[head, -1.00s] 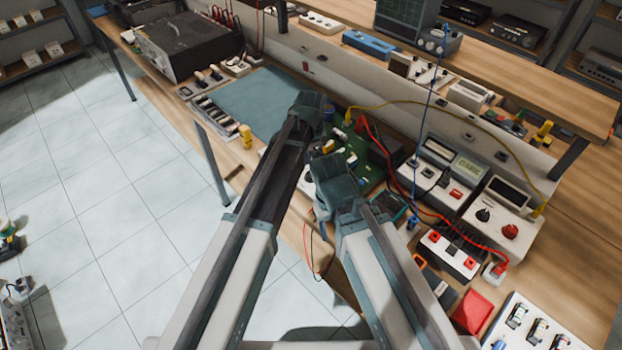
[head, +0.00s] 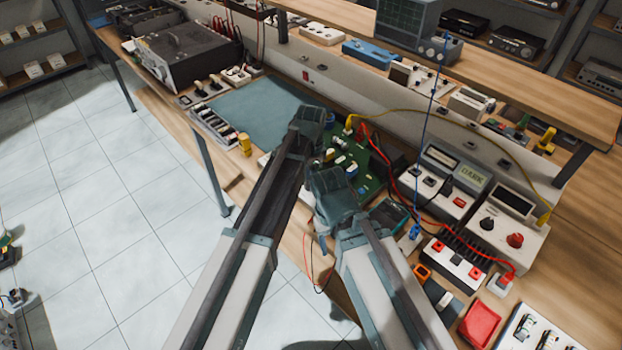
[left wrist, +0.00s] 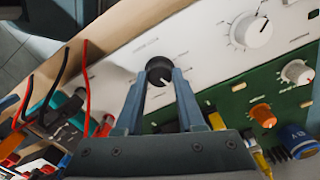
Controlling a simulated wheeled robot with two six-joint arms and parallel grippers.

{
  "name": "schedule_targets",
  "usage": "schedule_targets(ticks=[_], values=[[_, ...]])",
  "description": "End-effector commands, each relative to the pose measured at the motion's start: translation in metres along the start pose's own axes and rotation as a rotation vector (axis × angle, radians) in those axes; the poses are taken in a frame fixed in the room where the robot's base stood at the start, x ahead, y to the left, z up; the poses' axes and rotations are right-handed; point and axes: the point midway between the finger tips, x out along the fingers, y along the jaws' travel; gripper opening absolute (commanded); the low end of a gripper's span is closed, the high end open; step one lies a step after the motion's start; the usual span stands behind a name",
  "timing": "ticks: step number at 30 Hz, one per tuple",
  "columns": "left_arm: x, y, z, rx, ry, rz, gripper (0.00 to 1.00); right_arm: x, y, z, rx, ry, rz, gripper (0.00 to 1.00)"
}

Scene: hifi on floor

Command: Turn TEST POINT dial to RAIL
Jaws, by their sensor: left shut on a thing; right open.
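The dial (left wrist: 158,72) is a round black knob with a white pointer mark on a white panel in the left wrist view. Its pointer looks aimed towards the lower right; the lettering around it is too small to read. My left gripper (left wrist: 161,78) is shut on the dial, one blue-grey finger on each side. In the head view my left gripper (head: 308,120) is over the green circuit board, and its arm hides the dial. My right gripper (head: 333,195) is open near the bench's front edge, right of the left one; its fingertips are hard to make out.
A white knob (left wrist: 251,31) and an orange knob (left wrist: 263,115) sit right of the dial. Red and black leads (left wrist: 84,88) rise on the left. In the head view a green board (head: 370,180), meters (head: 448,180) and a red tray (head: 480,325) crowd the bench.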

Motion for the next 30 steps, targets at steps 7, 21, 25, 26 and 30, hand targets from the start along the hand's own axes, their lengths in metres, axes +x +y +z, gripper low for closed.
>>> schedule_targets(ticks=[7, 21, 25, 26, 30], values=[[0.0001, -0.0001, 0.0, -0.025, 0.0, 0.0, 0.0, 0.0001, 0.0, 0.0, 0.0, 0.0, 0.0, 0.59], [0.0001, -0.0008, 0.0001, -0.362, 0.0, 0.0, 0.0, 0.0001, 0.0, 0.0, 0.0, 0.0, 0.0, 0.59], [0.0001, -0.001, 0.0002, -0.486, 0.0, 0.0, 0.0, 0.0001, 0.0, 0.0, 0.0, 0.0, 0.0, 0.59], [0.0001, -0.001, 0.0002, -0.515, 0.0, 0.0, 0.0, 0.0001, 0.0, 0.0, 0.0, 0.0, 0.0, 0.59], [0.0001, -0.0012, 0.0004, -0.647, 0.0, 0.0, 0.0, 0.0001, 0.0, 0.0, 0.0, 0.0, 0.0, 0.59]])
